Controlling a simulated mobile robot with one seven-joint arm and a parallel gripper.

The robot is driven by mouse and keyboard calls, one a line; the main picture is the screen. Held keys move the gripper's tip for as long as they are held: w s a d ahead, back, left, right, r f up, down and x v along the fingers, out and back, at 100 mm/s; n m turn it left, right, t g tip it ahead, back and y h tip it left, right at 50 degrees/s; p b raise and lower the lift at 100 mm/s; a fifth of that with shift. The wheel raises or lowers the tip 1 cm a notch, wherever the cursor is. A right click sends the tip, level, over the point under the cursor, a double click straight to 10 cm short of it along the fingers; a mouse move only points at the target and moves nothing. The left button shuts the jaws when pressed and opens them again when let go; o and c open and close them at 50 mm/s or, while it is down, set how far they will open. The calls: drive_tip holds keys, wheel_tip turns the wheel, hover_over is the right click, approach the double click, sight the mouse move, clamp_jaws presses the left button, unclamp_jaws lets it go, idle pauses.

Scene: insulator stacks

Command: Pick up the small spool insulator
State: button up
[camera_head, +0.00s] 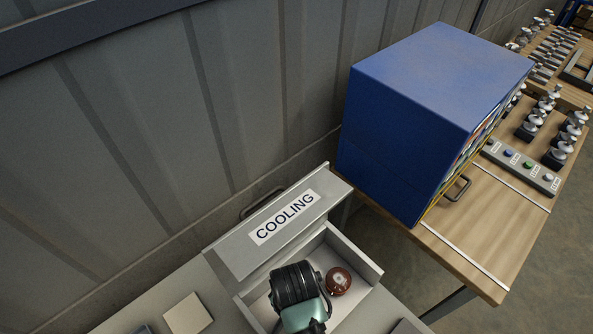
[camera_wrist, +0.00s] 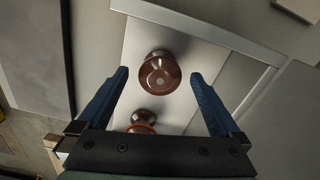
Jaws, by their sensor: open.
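Two brown glazed spool-shaped insulators lie in an open drawer in the wrist view. One insulator (camera_wrist: 158,74) sits ahead, between the lines of my fingers, its round end with a pale centre facing me. The other insulator (camera_wrist: 142,117) is nearer my gripper's base, partly hidden by it, with an orange-red rim. I cannot tell for certain which is the small spool. My gripper (camera_wrist: 160,75) is open and empty, a blue finger on each side. In the head view one brown insulator (camera_head: 339,281) shows right of my wrist; my arm hides the other and my fingertips.
The pale drawer (camera_head: 358,305) has raised walls and a front labelled COOLING (camera_head: 285,217). A grey corrugated wall (camera_head: 150,120) stands behind it. A large blue cabinet (camera_head: 430,90) stands on a wooden table (camera_head: 480,235) to the right. A beige block (camera_head: 187,313) lies left of the drawer.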

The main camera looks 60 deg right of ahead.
drive_tip(key=shift+d+f+p, duration=0.15)
drive_tip(key=shift+d+f, duration=0.05)
drive_tip(key=shift+f, duration=0.95)
drive_tip(key=shift+d+f+p, duration=0.15)
drive_tip(key=shift+f, duration=0.95)
drive_tip(key=c, duration=1.6)
